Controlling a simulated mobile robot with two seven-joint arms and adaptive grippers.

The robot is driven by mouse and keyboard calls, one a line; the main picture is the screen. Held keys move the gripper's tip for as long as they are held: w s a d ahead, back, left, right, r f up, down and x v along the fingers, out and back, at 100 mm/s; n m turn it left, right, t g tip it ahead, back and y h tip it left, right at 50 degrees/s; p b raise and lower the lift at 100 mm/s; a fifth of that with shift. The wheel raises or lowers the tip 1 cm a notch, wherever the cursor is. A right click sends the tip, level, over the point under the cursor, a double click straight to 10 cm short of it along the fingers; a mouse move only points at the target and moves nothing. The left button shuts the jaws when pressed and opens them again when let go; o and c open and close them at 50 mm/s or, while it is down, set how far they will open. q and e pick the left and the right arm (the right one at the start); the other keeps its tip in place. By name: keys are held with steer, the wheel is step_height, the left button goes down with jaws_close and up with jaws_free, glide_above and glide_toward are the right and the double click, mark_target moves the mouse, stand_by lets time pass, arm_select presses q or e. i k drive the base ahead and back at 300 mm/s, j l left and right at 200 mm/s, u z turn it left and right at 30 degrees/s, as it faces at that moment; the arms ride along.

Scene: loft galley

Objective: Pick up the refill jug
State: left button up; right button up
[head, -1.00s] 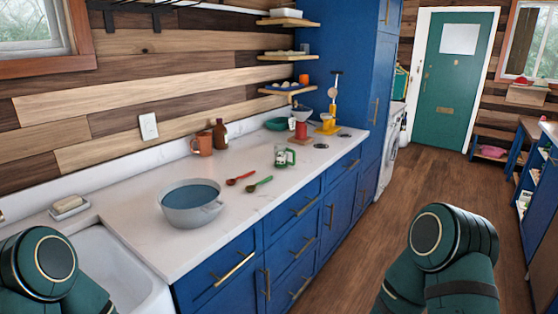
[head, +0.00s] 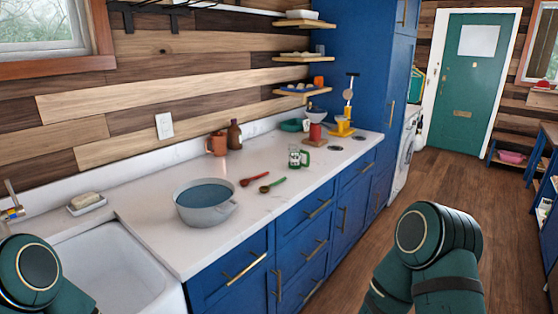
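A small white-and-green vessel with a green handle (head: 299,157) stands upright on the white counter, right of the spoons; it may be the refill jug, but it is too small to be sure. A terracotta vessel with a handle (head: 216,144) stands near the wall beside a brown bottle (head: 235,134). My two arms show only as green links at the lower left and lower right of the head view. Neither gripper is in view, and nothing touches the vessels.
A white sink (head: 105,262) and soap dish (head: 87,206) are at left. A red canister (head: 315,132) stands farther back. Floor (head: 345,265) at right is clear.

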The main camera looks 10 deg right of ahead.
mark_target(295, 151)
steer(key=i+l+u, duration=0.1)
steer(key=u, duration=0.25)
steer(key=l+u, duration=0.2)
steer(key=u, duration=0.15)
steer(key=i+l+u, duration=0.1)
steer(key=l+u, duration=0.15)
steer(key=u, duration=0.15)
steer(key=l+u, duration=0.45)
steer(key=l, duration=0.45)
steer(key=l+u, duration=0.25)
steer(key=l, duration=1.25)
steer(key=k+l, duration=0.15)
steer(key=l, duration=0.35)
steer(key=l+u, duration=0.1)
steer(key=l, duration=0.35)
steer(key=k+l, duration=0.15)
steer(key=l, duration=0.35)
